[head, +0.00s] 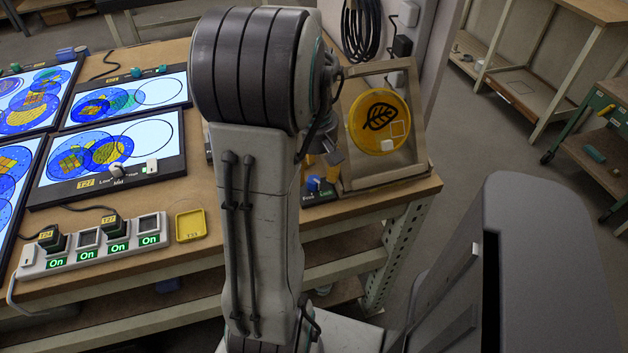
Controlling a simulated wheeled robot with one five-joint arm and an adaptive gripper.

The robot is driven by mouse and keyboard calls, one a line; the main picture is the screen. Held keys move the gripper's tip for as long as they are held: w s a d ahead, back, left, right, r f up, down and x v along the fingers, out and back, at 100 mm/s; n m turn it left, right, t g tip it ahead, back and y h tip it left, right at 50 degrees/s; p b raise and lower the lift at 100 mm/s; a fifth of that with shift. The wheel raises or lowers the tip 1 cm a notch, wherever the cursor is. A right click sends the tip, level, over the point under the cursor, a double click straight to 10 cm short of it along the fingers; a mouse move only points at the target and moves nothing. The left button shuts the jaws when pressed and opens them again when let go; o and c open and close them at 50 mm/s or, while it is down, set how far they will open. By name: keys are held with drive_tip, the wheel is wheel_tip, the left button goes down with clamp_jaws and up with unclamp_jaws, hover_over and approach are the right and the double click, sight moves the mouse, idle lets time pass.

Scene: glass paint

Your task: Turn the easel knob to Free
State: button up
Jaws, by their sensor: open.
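The easel (347,178) is a wooden frame at the right end of the workbench. It bears a round yellow glass disc (362,138) with a black leaf drawing. A small blue knob (313,184) sits on a dark panel at the easel's lower left, beside partly hidden lettering. I cannot tell which way the knob points. My gripper (325,150) is mostly hidden behind my grey arm. Its visible part is just above the knob, and it looks apart from the knob. Nothing is seen held in it.
Light panels with coloured glass discs (108,153) fill the bench's left. A power strip (95,245) with lit "On" labels and a yellow tray (190,225) lie near the front edge. A black cable coil (361,28) hangs behind the easel. A green cart (600,140) stands far right.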

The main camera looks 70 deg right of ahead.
sight(314, 180)
drive_tip(key=shift+f, duration=1.55)
drive_tip(key=shift+c, duration=0.2)
clamp_jaws()
